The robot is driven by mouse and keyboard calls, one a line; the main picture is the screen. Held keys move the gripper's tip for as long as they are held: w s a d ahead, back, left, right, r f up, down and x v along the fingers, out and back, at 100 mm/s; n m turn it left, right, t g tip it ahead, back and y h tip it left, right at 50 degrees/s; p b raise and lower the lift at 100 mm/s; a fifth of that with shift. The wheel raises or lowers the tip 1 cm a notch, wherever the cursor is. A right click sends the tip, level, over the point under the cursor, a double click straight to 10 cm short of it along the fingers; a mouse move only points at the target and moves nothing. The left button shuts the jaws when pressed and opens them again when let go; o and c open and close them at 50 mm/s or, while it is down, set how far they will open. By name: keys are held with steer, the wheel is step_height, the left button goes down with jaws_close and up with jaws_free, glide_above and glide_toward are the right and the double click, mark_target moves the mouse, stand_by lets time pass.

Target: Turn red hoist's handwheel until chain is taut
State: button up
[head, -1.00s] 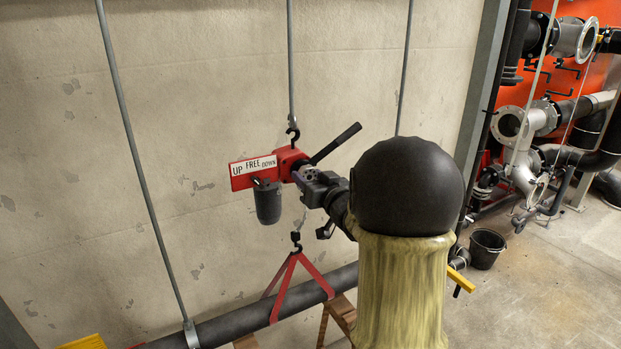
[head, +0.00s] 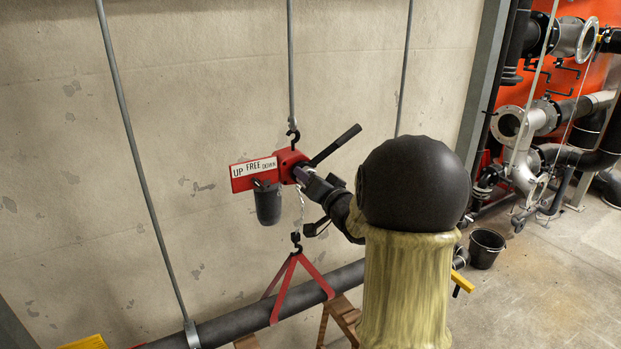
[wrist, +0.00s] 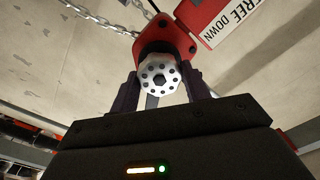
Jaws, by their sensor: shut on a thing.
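The red hoist (head: 290,163) hangs from a hook on a rod in front of the wall, with a black lever pointing up to the right. Its white label (head: 254,167) reads UP, FREE, DOWN; the label also shows in the wrist view (wrist: 232,20). The grey round handwheel with holes (wrist: 159,77) sits between the fingers of my gripper (wrist: 161,92), which is shut on it. In the head view my gripper (head: 304,175) is at the hoist's right side. The chain (head: 301,207) runs down to a hook and the red sling (head: 294,285); it looks nearly straight.
The sling goes around a dark horizontal pipe (head: 240,318), with wooden supports (head: 340,318) near it. Grey rods hang on either side. A black bucket (head: 486,248) stands on open floor at the right, near flanged pipework (head: 520,125).

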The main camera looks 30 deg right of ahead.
steer(key=shift+m+p, duration=1.3)
steer(key=shift+m, duration=2.3)
steer(key=shift+f, duration=0.1)
steer(key=o, duration=1)
steer(key=s+b, duration=0.6)
steer(key=s, duration=1.1)
steer(key=shift+s+d, duration=0.25)
steer(key=shift+d, duration=0.05)
